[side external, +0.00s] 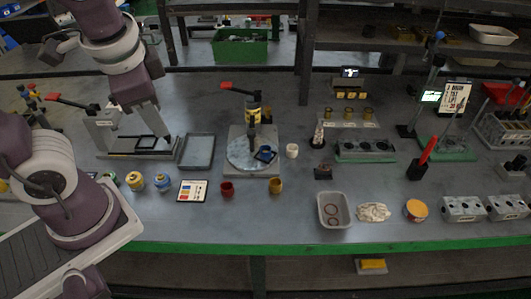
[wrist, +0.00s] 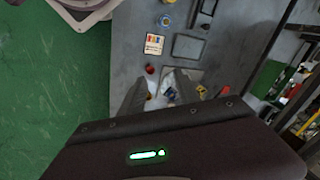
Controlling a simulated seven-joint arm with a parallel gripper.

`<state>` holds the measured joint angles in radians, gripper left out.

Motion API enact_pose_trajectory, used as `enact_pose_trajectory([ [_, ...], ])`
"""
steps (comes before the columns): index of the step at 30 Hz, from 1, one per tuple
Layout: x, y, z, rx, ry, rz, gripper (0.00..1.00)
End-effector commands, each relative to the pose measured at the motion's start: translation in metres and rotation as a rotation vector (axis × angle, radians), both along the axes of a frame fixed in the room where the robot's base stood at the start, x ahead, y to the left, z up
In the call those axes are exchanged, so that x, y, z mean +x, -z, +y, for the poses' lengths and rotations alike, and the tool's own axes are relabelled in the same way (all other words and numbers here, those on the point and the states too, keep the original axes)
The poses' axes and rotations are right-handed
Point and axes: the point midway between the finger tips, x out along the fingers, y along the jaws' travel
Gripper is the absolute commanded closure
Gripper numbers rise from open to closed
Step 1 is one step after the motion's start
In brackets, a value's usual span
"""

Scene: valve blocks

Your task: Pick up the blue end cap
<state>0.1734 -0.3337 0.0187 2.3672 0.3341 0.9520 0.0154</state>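A small dark-blue piece (side external: 265,154), likely the blue end cap, sits at the right part of the round plate of the press (side external: 240,153) in the side view. In the wrist view a blue piece (wrist: 171,93) shows between my fingers, far below them. My gripper (side external: 160,137) is above the black-framed tray (side external: 140,146), left of the press and apart from the blue piece. In the wrist view my gripper (wrist: 158,80) has its two fingers spread with nothing held. A blue-topped round jar (side external: 162,182) stands at the front left.
A red cup (side external: 227,188), a yellow cup (side external: 275,185) and a white cup (side external: 292,150) stand around the press. The press lever with its red handle (side external: 238,88) rises above the plate. A grey tray (side external: 197,150) lies left of it. A grey bin (side external: 333,209) stands front right.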

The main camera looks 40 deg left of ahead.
Motion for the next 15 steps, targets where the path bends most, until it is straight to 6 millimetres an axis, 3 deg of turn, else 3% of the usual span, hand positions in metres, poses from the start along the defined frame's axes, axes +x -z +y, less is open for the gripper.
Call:
enact_pose_trajectory([
  [3,0.039,0.032,0.018,0.273,0.252,0.21,0.61],
  [7,0.096,0.073,0.025,0.608,0.583,0.396,0.61],
  [12,0.169,0.145,-0.002,1.043,1.049,0.556,0.61],
  [15,0.195,0.186,-0.025,1.235,1.273,0.596,0.61],
])
